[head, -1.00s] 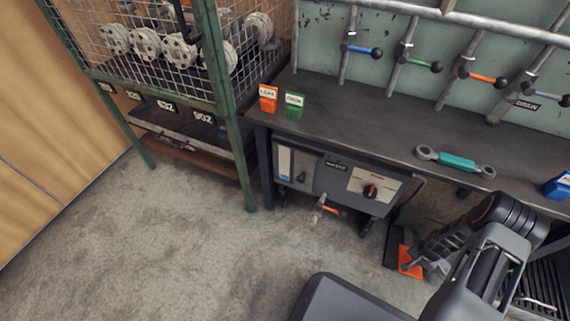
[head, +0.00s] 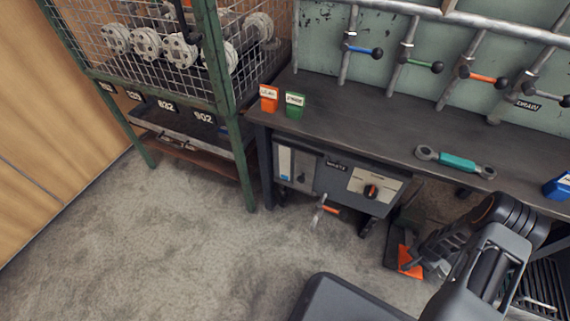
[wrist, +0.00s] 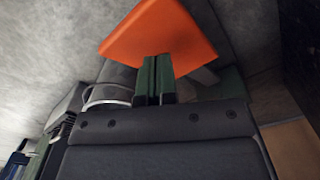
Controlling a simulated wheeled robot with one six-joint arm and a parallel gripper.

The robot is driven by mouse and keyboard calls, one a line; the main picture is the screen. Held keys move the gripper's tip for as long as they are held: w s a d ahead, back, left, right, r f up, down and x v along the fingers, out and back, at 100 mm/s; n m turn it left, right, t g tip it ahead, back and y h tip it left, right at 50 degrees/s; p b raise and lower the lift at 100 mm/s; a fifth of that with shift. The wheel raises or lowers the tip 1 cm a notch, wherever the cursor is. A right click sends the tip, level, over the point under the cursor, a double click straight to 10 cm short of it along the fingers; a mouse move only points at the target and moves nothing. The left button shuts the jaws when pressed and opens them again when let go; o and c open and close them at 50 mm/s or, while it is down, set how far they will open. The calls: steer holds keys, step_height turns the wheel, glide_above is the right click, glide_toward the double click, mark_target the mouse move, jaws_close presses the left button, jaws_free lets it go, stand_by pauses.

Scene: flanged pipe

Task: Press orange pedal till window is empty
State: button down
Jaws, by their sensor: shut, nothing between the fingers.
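The orange pedal (head: 410,262) sits on a dark base on the floor, right of the grey cabinet under the bench. In the wrist view its orange plate (wrist: 160,30) fills the top middle. My gripper (wrist: 155,62) is shut and empty, its green-grey fingertips overlapping the near edge of the plate. They look to be at or touching the pedal; how far it is pushed down I cannot tell. In the head view my arm partly hides the gripper. A narrow pale window (head: 284,160) is on the cabinet's left, with blue at its lower end.
The cabinet front (head: 335,178) carries a dial, and a small orange-handled tap hangs below it. A bench (head: 370,140) stands above, with a teal-handled wrench on it. A green mesh rack (head: 245,165) stands left. The floor in front is clear.

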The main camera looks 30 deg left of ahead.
stand_by(0.3)
steer(key=shift+f+b, duration=2.1)
steer(key=shift+f, duration=2.9)
step_height(320, 180, up, 10)
steer(key=p, duration=0.7)
